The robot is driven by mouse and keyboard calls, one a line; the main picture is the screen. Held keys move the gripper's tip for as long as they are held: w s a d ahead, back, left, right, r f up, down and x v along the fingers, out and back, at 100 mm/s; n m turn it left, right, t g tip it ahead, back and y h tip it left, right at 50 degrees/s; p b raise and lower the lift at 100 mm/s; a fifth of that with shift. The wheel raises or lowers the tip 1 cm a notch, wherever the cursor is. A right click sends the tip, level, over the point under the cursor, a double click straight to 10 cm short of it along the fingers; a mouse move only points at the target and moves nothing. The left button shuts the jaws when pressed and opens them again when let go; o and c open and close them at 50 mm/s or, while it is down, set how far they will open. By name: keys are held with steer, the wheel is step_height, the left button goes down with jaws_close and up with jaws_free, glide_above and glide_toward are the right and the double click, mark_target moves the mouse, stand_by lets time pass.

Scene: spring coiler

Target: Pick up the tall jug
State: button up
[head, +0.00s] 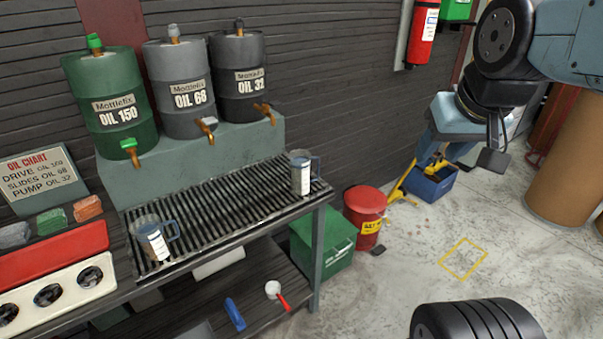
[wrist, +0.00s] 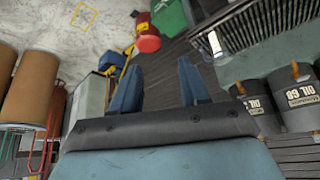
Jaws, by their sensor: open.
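Two clear grey-blue jugs with white labels and side handles stand on the slatted bench grate. One jug (head: 301,175) is at the right end; it looks narrower and taller than the other jug (head: 153,240), at the front left. I cannot be sure which is the tall jug from this angle. A white-labelled jug on the grate also shows in the wrist view (wrist: 214,43). My gripper (wrist: 159,66) is open, with nothing between its two blue fingers. In the head view my arm's end is at the upper right, well apart from the bench and both jugs.
Three oil drums (head: 179,90) with taps stand behind the grate (head: 220,204). The floor around the yellow square (head: 464,259) is clear.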

steer(key=o, duration=0.3)
steer(key=shift+w+f, duration=0.2)
steer(key=shift+w, duration=0.05)
steer(key=o, duration=0.6)
steer(key=w+f+n+g+h, duration=0.1)
steer(key=w+f+n, duration=0.1)
steer(key=w+f+n+g+h, duration=0.2)
steer(key=w, duration=0.1)
steer(key=w+f+n+g+h, duration=0.1)
steer(key=w+f+n, duration=0.1)
steer(key=shift+w+a+f+n+h, duration=0.1)
steer(key=shift+w+a+n+h, duration=0.1)
steer(key=shift+a+n+h, duration=0.15)
steer(key=shift+c, duration=0.2)
steer(key=n+t+h, duration=0.6)
steer(key=n+t, duration=0.7)
steer(key=n, duration=0.9)
glide_toward(301, 165)
steer(key=f, duration=0.1)
steer(key=a+f, duration=0.1)
steer(key=shift+w+a+f, duration=0.35)
steer(key=shift+w+f, duration=0.1)
steer(key=shift+w, duration=0.05)
steer(key=x, duration=1.3)
steer(key=shift+w, duration=0.2)
